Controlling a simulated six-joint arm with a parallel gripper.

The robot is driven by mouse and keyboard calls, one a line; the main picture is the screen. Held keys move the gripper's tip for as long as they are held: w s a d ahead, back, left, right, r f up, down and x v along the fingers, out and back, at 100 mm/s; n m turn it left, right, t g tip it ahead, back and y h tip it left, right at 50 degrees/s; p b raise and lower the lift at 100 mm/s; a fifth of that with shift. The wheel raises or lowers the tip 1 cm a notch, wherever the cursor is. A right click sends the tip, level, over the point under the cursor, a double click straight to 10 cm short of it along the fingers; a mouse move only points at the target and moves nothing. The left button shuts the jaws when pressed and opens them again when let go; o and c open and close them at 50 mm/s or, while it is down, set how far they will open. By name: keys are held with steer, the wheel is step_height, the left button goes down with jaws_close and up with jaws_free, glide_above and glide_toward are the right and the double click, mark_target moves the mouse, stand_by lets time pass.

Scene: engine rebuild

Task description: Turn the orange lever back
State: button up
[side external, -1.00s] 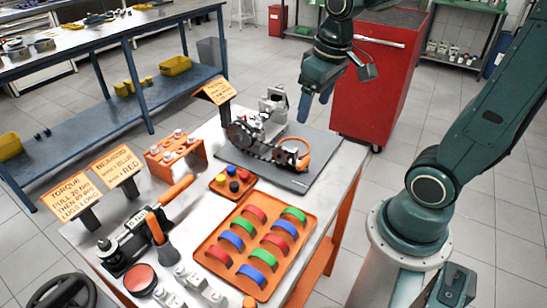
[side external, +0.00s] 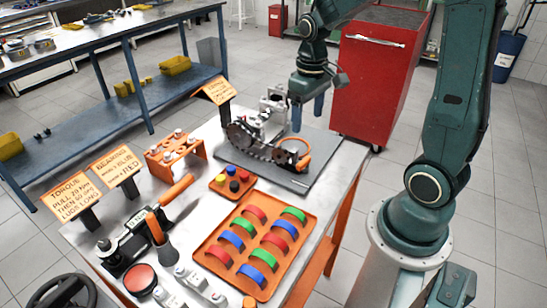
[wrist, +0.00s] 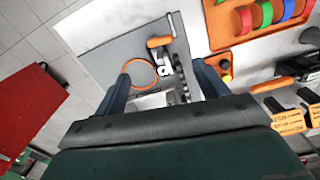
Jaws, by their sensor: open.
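The chain-and-sprocket assembly (side external: 262,143) lies on a dark grey mat (side external: 325,150). A curved orange part (side external: 304,150) shows at its right end. In the wrist view, a short orange handle, likely the lever (wrist: 159,41), sits beside a pale pivot piece. A thin orange ring (wrist: 140,73) also shows near the left finger; I cannot tell whether it joins the lever. My gripper (side external: 308,124) hangs behind the assembly, empty, with two blue fingers apart. In the wrist view my gripper (wrist: 161,70) spans the assembly, its fingers short of the handle.
An orange tray (side external: 300,238) of coloured bearing shells lies in front of the mat. A small orange tray (side external: 219,187), an orange rack (side external: 200,151) and sign cards (side external: 218,90) stand to the left. The red cabinet (side external: 380,75) is behind. The mat's right part is clear.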

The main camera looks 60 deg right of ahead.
mark_target(304, 160)
steer(key=shift+f, duration=6.6)
steer(key=c, duration=1)
